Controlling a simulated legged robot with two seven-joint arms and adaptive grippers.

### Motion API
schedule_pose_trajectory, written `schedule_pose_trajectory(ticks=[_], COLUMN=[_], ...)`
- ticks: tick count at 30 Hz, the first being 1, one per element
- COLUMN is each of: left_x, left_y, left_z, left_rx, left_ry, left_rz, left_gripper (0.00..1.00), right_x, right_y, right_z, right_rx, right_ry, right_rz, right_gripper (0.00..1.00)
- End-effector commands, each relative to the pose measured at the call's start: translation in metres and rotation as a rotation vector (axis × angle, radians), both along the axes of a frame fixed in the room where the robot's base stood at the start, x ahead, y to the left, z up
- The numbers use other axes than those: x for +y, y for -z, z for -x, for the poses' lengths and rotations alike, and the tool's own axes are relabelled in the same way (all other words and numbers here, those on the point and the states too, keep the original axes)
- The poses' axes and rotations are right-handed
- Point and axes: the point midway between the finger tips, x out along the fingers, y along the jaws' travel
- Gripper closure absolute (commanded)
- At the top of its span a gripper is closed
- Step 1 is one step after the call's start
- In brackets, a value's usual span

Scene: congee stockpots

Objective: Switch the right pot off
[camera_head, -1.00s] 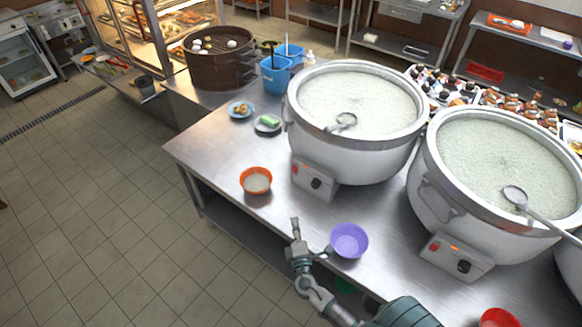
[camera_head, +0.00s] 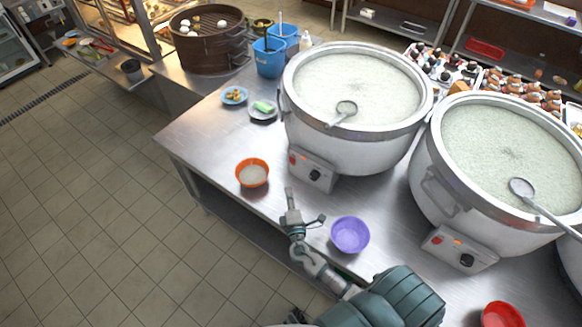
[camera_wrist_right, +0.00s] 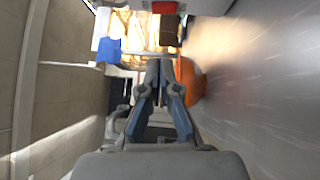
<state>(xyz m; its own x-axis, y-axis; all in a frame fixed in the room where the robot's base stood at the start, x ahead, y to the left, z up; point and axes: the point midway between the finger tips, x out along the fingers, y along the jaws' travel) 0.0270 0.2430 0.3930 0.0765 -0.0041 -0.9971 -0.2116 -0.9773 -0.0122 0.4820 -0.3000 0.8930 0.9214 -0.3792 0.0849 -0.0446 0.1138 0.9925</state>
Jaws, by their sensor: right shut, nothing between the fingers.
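The right pot (camera_head: 435,185) is a big silver pot of congee with a ladle (camera_head: 523,188) in it. Its front control box (camera_head: 480,257) has a red switch (camera_head: 437,240), an orange-lit spot and a black knob (camera_head: 466,260). A similar left pot (camera_head: 350,150) stands beside it with its own box (camera_head: 325,178). My right gripper (camera_head: 289,195) is shut and empty at the table's front edge, between the orange and purple bowls, left of the right pot's box and apart from it. Its closed fingers (camera_wrist_right: 159,65) show in the wrist view. My left gripper is not in view.
A purple bowl (camera_head: 350,235) lies between my right gripper and the right pot's box. An orange bowl (camera_head: 252,173) stands ahead, also in the wrist view (camera_wrist_right: 191,82). A red bowl (camera_head: 502,315) is at the bottom right. Another pot (camera_head: 573,265) is cut off at the right edge.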

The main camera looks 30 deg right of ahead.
Motion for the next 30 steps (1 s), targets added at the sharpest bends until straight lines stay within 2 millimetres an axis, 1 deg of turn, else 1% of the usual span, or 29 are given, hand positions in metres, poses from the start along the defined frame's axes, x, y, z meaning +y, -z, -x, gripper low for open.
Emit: schedule_pose_trajectory(ticks=[1,6,11,13,18,24,30], left_x=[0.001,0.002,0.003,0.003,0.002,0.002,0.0], left_y=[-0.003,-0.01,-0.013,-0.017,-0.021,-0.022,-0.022], left_z=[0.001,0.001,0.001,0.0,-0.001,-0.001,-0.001], left_rx=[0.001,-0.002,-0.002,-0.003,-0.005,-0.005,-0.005], left_ry=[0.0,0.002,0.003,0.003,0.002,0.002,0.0], left_rz=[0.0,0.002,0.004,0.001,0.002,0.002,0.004], left_gripper=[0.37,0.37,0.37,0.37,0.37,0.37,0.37], right_x=[-0.004,-0.015,-0.024,-0.037,-0.056,-0.064,-0.063], right_y=[-0.004,-0.009,-0.012,-0.013,-0.014,-0.012,-0.013], right_z=[-0.01,-0.045,-0.075,-0.077,-0.084,-0.086,-0.086], right_rx=[-0.003,-0.003,-0.003,0.0,-0.002,0.0,0.0], right_ry=[0.0,0.0,0.0,0.0,-0.001,-0.001,-0.001], right_rz=[0.001,0.003,0.006,0.009,0.004,0.0,0.001], right_gripper=[1.0,1.0,1.0,1.0,1.0,1.0,1.0])
